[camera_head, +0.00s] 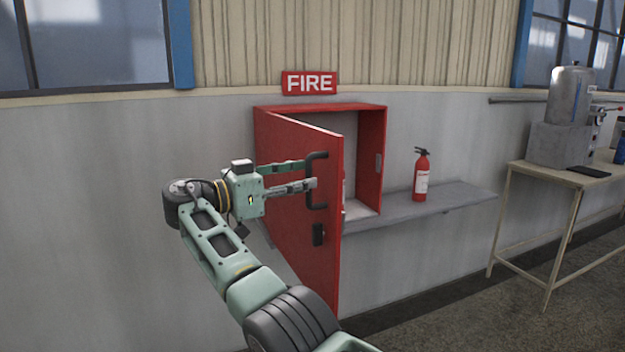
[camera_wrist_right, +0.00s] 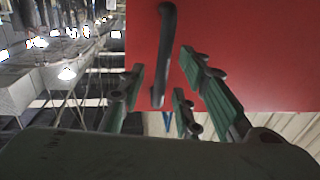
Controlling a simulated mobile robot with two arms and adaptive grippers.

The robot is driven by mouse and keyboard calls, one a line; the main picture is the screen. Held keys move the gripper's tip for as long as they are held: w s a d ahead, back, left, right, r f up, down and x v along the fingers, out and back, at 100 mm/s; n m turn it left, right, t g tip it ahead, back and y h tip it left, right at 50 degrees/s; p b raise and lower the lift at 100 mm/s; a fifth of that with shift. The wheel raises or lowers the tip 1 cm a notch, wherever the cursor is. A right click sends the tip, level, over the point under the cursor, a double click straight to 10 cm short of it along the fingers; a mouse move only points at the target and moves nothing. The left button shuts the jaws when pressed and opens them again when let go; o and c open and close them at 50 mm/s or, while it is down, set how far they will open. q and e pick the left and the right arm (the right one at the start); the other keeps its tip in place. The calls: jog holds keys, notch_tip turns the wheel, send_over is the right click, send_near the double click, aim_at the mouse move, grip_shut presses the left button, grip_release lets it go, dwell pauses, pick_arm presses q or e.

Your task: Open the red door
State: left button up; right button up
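The red door (camera_head: 296,215) of the wall cabinet (camera_head: 372,150) is hinged at its left side and stands swung outward, so part of the inside shows. A black bar handle (camera_head: 318,197) is on its outer face, with a small black latch (camera_head: 319,234) below. My right gripper (camera_head: 309,175) is at the handle with its fingers apart. In the right wrist view, the handle (camera_wrist_right: 165,50) lies between the spread fingers (camera_wrist_right: 160,88), against the red door (camera_wrist_right: 240,45). I cannot tell whether a finger touches the handle. My left gripper is not in view.
A red FIRE sign (camera_head: 309,83) is above the cabinet. A fire extinguisher (camera_head: 421,175) stands on a grey ledge (camera_head: 450,200) to the right. A table (camera_head: 528,175) with a metal tank (camera_head: 568,95) is at the far right. The floor before the wall looks clear.

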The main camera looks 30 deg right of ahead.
jog(key=shift+s+a, duration=0.1)
jog(key=shift+a, duration=1.55)
jog(key=shift+f, duration=0.1)
